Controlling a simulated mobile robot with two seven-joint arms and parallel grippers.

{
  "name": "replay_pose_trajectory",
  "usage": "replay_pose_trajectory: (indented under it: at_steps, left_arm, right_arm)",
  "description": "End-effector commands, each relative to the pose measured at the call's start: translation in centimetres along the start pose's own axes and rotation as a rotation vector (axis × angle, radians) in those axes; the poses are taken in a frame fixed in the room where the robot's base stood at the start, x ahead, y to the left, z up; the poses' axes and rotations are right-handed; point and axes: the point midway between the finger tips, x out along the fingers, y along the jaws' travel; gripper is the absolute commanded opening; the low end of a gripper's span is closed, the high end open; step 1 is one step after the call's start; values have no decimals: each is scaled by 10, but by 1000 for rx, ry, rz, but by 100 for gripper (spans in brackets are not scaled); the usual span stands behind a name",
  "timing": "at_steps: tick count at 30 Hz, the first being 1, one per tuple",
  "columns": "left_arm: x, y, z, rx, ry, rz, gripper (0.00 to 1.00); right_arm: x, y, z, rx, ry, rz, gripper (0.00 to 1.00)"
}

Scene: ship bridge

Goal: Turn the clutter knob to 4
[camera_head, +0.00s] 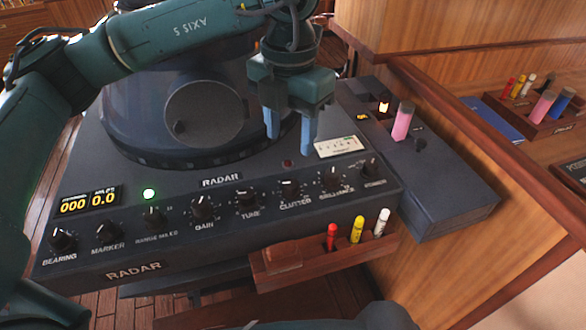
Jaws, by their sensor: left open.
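The clutter knob (289,187) is a small black knob with a pale mark, on the front panel of the dark radar console (225,245). It sits right of the tune knob (247,197) and left of the brilliance knob (333,178). The label "CLUTTER" shows below it; its scale numbers are too small to read. My left gripper (290,142) is open and empty, its two blue fingers pointing down above and behind the clutter knob, apart from it. My right gripper is not seen.
More knobs line the panel, including gain (203,208). A wooden holder (285,259) with red, yellow and white markers hangs on the console front. A side box (440,195) carries a pink cylinder (403,121). A small white meter (337,147) lies right of my fingers.

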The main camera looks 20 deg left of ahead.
Motion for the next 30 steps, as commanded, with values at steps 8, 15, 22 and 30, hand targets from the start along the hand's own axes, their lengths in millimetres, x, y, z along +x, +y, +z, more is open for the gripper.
replay_pose_trajectory:
  at_steps: [8,15,22,30]
  left_arm:
    - [59,0,-1,1,7,-4,48]
    - [95,-1,0,0,3,-4,48]
    - [106,-1,0,1,1,-4,48]
    - [106,-1,0,1,1,-4,44]
  right_arm:
    - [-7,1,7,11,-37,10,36]
    - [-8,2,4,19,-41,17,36]
    - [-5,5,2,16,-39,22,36]
    - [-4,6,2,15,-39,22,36]
